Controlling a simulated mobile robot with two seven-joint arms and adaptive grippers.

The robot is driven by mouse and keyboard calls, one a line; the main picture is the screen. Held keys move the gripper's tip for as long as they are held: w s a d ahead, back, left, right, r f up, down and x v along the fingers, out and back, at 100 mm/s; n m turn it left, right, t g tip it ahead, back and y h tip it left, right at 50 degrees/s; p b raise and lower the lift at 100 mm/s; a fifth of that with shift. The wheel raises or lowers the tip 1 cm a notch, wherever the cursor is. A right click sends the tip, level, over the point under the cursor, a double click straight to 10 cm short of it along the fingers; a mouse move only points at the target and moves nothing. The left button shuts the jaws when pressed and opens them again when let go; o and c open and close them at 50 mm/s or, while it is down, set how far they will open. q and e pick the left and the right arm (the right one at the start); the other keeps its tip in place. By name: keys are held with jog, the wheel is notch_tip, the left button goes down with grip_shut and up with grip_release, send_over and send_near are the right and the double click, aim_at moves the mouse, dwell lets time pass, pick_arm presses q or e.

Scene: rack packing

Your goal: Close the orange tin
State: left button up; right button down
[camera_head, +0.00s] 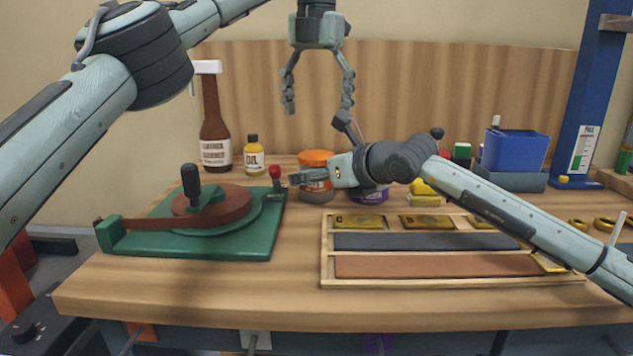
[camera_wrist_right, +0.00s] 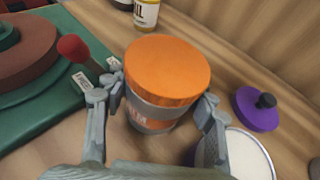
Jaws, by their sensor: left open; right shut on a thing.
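The orange tin (camera_head: 317,192) stands upright on the bench, grey with an orange label. Its plain orange lid (camera_head: 316,158) is on top; in the right wrist view the lid (camera_wrist_right: 167,70) covers the whole mouth. I cannot tell whether it is pressed fully down. My right gripper (camera_head: 298,178) is shut on the orange tin, with a finger on each side around the lid's lower edge and the grey band; the fingers (camera_wrist_right: 163,98) also show in the right wrist view. My left gripper (camera_head: 318,105) is open and empty, hanging above the back of the bench.
A purple tin (camera_head: 371,195) stands close to the right, open in the wrist view, with a purple knobbed piece (camera_wrist_right: 258,108) beside it. A green fixture (camera_head: 240,247) with a red-tipped lever (camera_head: 276,176) is at left. A wooden rack (camera_head: 326,262) lies in front right.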

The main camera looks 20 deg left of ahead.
jog(key=shift+c, duration=2.3)
grip_release()
jog(key=shift+d, duration=0.1)
jog(key=v, duration=1.2)
jog(key=shift+s, duration=0.1)
